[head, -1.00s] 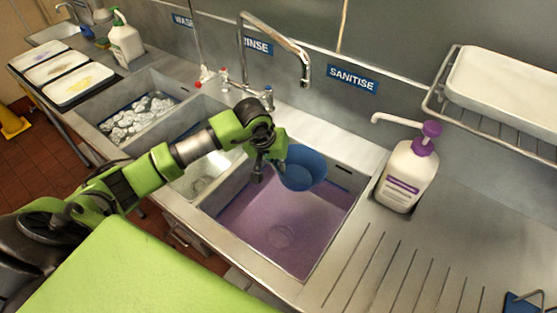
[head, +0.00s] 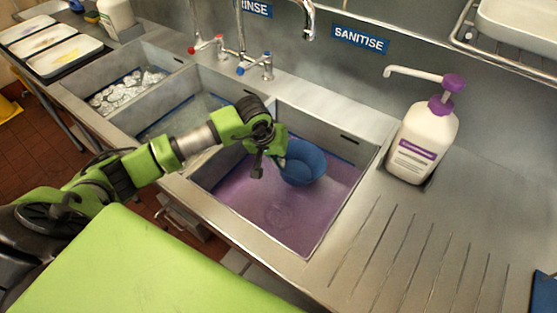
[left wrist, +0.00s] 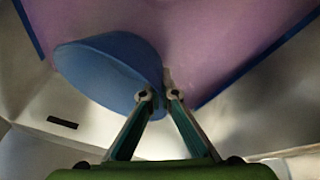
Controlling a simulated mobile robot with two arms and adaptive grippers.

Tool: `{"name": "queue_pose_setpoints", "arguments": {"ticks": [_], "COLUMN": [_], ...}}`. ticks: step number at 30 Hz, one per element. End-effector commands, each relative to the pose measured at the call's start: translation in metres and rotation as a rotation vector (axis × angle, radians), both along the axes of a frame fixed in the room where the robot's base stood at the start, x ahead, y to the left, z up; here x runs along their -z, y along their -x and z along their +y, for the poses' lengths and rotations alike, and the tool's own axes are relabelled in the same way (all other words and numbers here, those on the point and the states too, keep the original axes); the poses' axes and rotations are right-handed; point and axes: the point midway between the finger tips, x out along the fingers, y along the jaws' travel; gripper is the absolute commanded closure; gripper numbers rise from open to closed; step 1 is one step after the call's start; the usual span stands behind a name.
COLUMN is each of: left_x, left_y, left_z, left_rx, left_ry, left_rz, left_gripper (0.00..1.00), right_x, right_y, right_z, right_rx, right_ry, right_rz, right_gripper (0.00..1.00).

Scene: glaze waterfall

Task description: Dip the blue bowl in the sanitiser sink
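The blue bowl (head: 303,165) is over the sanitiser sink (head: 318,226), which holds purple liquid. My left gripper (head: 275,160) is at the bowl's left side and holds it by the rim. In the left wrist view, the bowl (left wrist: 105,70) is tilted, and my left gripper (left wrist: 160,95) has its fingertips close together at its rim. Purple liquid fills the view behind the bowl. I cannot tell whether the bowl's underside touches the liquid. My right gripper is not in view.
A white pump bottle (head: 425,140) with a purple top stands right of the sink. The rinse sink (head: 190,118) and a sink with suds (head: 128,90) lie left. Taps (head: 255,65) stand behind. The ridged drainboard (head: 430,245) at right is mostly clear.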

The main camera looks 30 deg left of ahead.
Motion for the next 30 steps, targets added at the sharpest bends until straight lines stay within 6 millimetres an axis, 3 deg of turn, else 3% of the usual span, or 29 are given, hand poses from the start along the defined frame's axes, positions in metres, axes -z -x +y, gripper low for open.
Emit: {"name": "queue_pose_setpoints", "arguments": {"ticks": [1, 18, 30], "left_x": [0.012, 0.08, 0.104], "left_y": [-0.001, 0.0, 0.0], "left_z": [0.0, 0.0, 0.0], "left_rx": [0.0, 0.0, -0.001], "left_ry": [-0.001, 0.0, 0.0], "left_rz": [-0.002, 0.0, 0.0], "left_gripper": [1.0, 1.0, 1.0], "right_x": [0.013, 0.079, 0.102], "right_y": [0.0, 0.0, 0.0], "right_z": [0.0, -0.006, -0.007], "right_rx": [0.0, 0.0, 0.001], "right_ry": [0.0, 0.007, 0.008], "right_rz": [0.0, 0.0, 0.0], "right_gripper": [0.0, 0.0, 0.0]}}
